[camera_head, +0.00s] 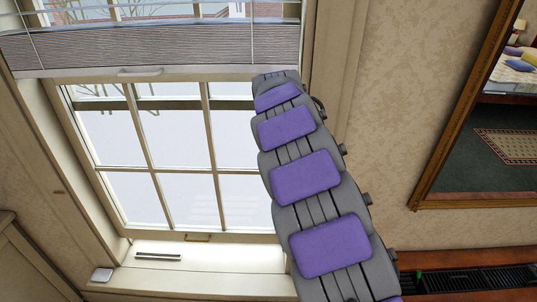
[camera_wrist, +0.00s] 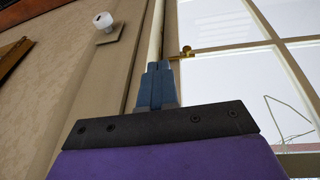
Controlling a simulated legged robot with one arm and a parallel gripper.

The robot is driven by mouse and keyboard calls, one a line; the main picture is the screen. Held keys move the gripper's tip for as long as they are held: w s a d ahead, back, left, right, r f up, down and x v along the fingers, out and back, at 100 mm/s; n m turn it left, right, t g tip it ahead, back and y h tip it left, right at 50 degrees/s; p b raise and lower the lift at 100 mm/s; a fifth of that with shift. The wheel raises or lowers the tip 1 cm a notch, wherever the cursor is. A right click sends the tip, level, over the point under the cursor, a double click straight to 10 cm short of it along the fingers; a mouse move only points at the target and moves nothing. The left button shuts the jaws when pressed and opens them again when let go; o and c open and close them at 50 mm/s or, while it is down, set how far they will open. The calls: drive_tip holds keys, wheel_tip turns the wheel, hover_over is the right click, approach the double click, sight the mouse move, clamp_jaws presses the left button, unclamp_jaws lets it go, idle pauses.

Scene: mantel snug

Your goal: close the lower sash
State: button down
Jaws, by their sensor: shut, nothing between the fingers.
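The window's lower sash (camera_head: 158,168), pale-framed with several panes, shows in the head view left of my arm. A small brass fitting (camera_head: 197,238) sits on its bottom rail, near the sill (camera_head: 220,258). I cannot tell how far the sash stands open. In the wrist view, part of a glazed window frame (camera_wrist: 225,50) fills the right side, with a brass fitting (camera_wrist: 182,53) on its edge. My gripper (camera_wrist: 156,66) is shut and empty, its tip just below and left of that fitting; contact is unclear. In the head view, my arm hides the gripper and the sash's right part.
A grey blind (camera_head: 150,46) with a pale bottom rail covers the window's upper part. A wood-framed mirror or opening (camera_head: 470,110) and a dark radiator (camera_head: 470,280) are at right. A white knob (camera_wrist: 104,20) on a plate is on the wall. A small white box (camera_head: 102,274) is on the sill.

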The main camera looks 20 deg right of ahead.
drive_tip(key=w+t+y+p, duration=0.1)
drive_tip(key=w+p, duration=0.2)
drive_tip(key=w, duration=0.6)
drive_tip(key=shift+n, duration=0.3)
drive_tip(key=x, duration=1.2)
drive_tip(key=shift+s+a+f, duration=0.1)
drive_tip(key=shift+a+f, duration=0.35)
drive_tip(key=shift+f, duration=0.6)
drive_tip(key=shift+d, duration=0.1)
